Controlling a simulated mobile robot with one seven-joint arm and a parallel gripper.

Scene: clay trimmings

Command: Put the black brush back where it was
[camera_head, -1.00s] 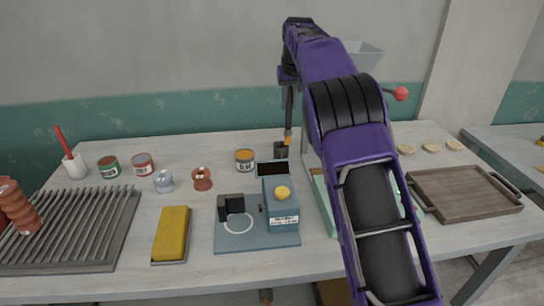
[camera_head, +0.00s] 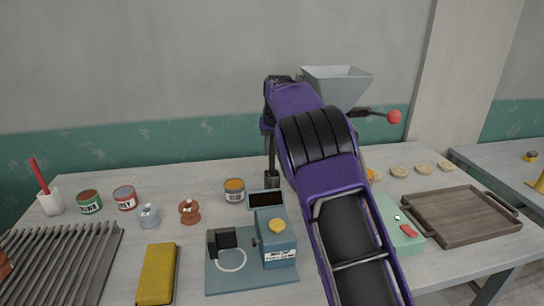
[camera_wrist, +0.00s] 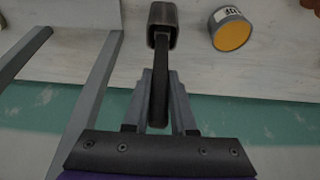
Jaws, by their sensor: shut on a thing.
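The black brush (camera_wrist: 160,95) is between the fingers of my gripper (camera_wrist: 160,78), which is shut on it. In the head view the brush (camera_head: 271,156) hangs about upright below my gripper (camera_head: 269,131). Its lower end meets a small dark cup (camera_head: 272,180) standing behind the blue scale. In the wrist view the brush runs down to the cup (camera_wrist: 163,36) and its far end is hidden there, seemingly inside the mouth. I cannot tell how deep it sits.
A grey hopper (camera_head: 337,85) with a red-knobbed lever (camera_head: 393,117) is to the right. A yellow sponge (camera_head: 156,273) lies front left.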

